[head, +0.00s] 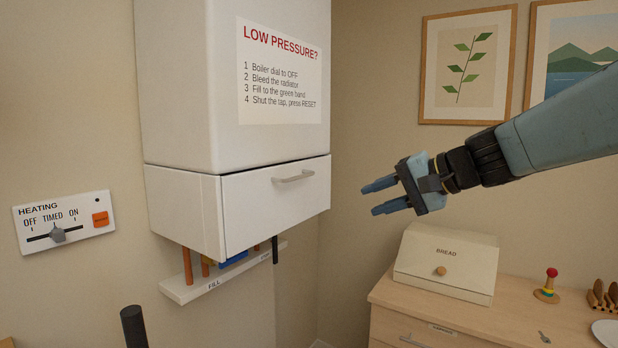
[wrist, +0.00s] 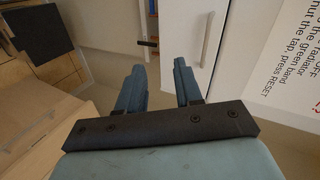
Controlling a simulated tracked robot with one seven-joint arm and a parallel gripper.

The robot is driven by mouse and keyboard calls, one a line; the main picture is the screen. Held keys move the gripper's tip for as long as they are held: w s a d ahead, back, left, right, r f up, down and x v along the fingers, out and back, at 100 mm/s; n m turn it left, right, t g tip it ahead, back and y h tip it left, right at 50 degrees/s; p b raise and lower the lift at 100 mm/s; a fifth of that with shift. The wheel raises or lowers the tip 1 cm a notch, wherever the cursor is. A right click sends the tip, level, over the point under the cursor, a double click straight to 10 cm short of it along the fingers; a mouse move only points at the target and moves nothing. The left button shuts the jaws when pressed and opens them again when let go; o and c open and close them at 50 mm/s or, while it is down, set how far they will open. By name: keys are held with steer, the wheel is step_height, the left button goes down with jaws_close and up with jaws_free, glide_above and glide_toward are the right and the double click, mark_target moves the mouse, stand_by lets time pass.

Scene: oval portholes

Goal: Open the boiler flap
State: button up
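The boiler flap (head: 270,205) is the white lower front panel of the white boiler (head: 240,80). It looks closed, with a silver bar handle (head: 293,176) near its upper right. In the wrist view the handle (wrist: 207,38) shows beyond my fingertips, up and to the right. My gripper (head: 374,198) is to the right of the flap in the head view, with its fingers pointing left towards it. The gripper is open and empty, with a clear gap between its two blue fingers (wrist: 156,80). It is apart from the handle.
Copper pipes and a white shelf (head: 215,285) marked FILL sit below the boiler. A heating control panel (head: 64,221) is on the wall at left. A bread box (head: 445,262) stands on the wooden cabinet below my gripper. Framed pictures (head: 467,66) hang behind.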

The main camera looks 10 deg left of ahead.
mark_target(304, 176)
steer(key=w+a+r+m+y, duration=0.2)
steer(key=w+a+r+y, duration=0.15)
steer(key=w, duration=0.25)
steer(key=shift+t+h, duration=0.4)
steer(key=shift+h, duration=0.05)
steer(key=x, duration=1.3)
steer(key=shift+a+r, duration=0.25)
steer(key=shift+a, duration=0.2)
jaws_close()
steer(key=shift+f, duration=0.1)
